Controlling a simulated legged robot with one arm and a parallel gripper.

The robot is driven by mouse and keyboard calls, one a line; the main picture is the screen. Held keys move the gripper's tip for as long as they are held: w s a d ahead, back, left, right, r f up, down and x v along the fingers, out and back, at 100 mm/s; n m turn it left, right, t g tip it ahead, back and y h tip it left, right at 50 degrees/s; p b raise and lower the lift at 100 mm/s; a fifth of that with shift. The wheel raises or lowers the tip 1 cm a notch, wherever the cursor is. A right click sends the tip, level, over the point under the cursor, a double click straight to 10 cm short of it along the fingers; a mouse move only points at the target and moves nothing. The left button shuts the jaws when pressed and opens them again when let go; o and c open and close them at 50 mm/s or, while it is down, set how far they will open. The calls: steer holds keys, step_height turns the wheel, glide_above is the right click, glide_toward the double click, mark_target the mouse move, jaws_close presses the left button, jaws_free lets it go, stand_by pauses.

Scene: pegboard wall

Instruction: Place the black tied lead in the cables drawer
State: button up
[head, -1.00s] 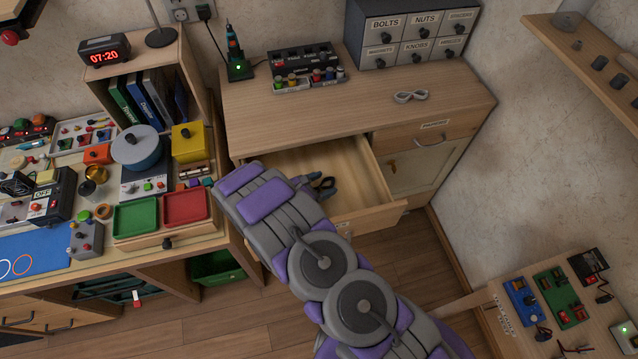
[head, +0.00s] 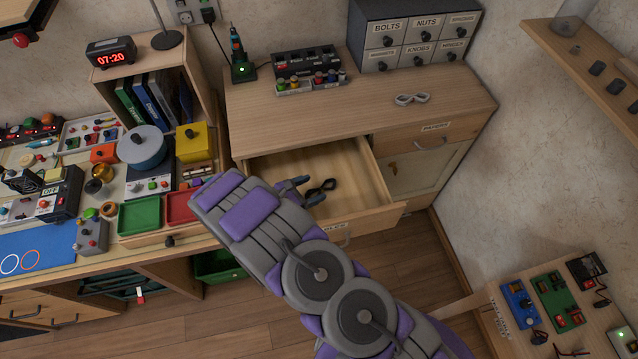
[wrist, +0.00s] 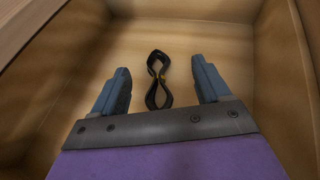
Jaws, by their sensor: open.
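The black tied lead (wrist: 158,78) lies on the floor of the open drawer (head: 352,160), a figure-eight bundle with a yellowish tie at its middle. It also shows in the head view (head: 322,190). My gripper (wrist: 160,85) is open, with one blue-grey finger on each side of the lead in the wrist view and apart from it. In the head view my gripper (head: 304,191) is at the drawer's left part, left of the lead. The label on the drawer front is partly hidden by my arm.
A white tied lead (head: 411,99) lies on the cabinet top (head: 360,110). A closed drawer (head: 433,136) is right of the open one. A workbench with red and green trays (head: 139,215) stands at left.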

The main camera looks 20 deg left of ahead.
steer(key=v, duration=0.3)
steer(key=p+v, duration=0.1)
steer(key=v, duration=0.1)
steer(key=shift+s+a+f, duration=0.1)
steer(key=shift+a, duration=0.5)
steer(key=shift+s+d, duration=0.1)
steer(key=shift+s, duration=0.15)
steer(key=shift+d, duration=0.1)
